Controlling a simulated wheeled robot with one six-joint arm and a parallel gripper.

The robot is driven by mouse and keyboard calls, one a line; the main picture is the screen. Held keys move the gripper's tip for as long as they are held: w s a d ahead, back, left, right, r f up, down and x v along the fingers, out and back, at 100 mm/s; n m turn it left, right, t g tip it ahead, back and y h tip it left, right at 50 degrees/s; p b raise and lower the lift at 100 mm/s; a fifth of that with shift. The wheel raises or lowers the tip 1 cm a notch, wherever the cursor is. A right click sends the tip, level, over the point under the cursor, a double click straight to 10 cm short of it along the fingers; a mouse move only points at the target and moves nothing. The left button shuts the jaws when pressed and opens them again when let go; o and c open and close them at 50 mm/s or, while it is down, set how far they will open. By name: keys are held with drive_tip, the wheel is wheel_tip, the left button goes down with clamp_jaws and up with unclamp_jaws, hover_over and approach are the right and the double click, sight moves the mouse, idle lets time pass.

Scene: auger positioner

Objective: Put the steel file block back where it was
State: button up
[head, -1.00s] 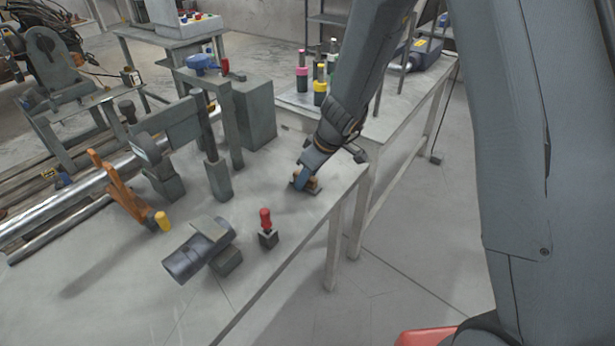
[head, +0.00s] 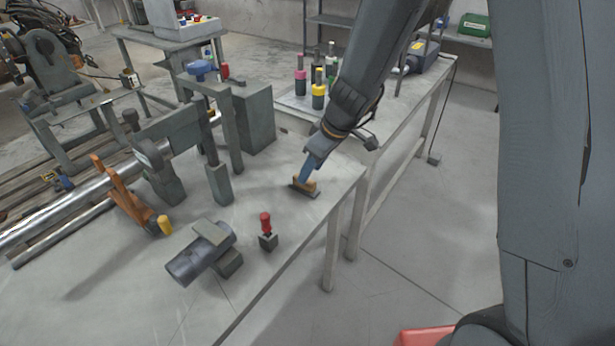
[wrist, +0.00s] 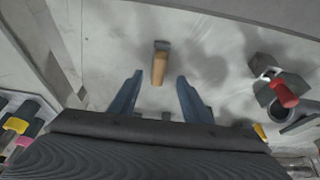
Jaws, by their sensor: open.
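What looks like the steel file block (head: 304,188), a flat dark base with a tan wooden grip, rests on the bench near its right edge, behind the red-handled block. In the wrist view its wooden grip (wrist: 159,68) lies in line with the gap between my fingers, just beyond the tips. My gripper (head: 311,168) is open, with its blue fingers just above the block. In the wrist view my gripper (wrist: 160,76) shows a finger on either side of the gap, with nothing pinched. In the head view the fingers hide part of the grip.
A small block with a red handle (head: 266,229) and a dark cylinder (head: 190,264) on supports stand in front on the bench (head: 120,300). A grey frame (head: 228,125) and an orange clamp (head: 122,196) stand left. Colourful-collared tools (head: 318,92) stand on the bench behind.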

drive_tip(key=s+d+r+m+g+h, duration=0.1)
drive_tip(key=s+d+r+m, duration=0.2)
drive_tip(key=s, duration=0.7)
drive_tip(key=s+d+r+m+g+h, duration=0.1)
drive_tip(key=s+d+r+m+h, duration=0.1)
drive_tip(key=s+d+m, duration=0.5)
drive_tip(key=s+d+r, duration=0.1)
drive_tip(key=s+d, duration=0.3)
drive_tip(key=d, duration=0.1)
drive_tip(key=shift+d, duration=0.15)
drive_tip(key=shift+r, duration=0.1)
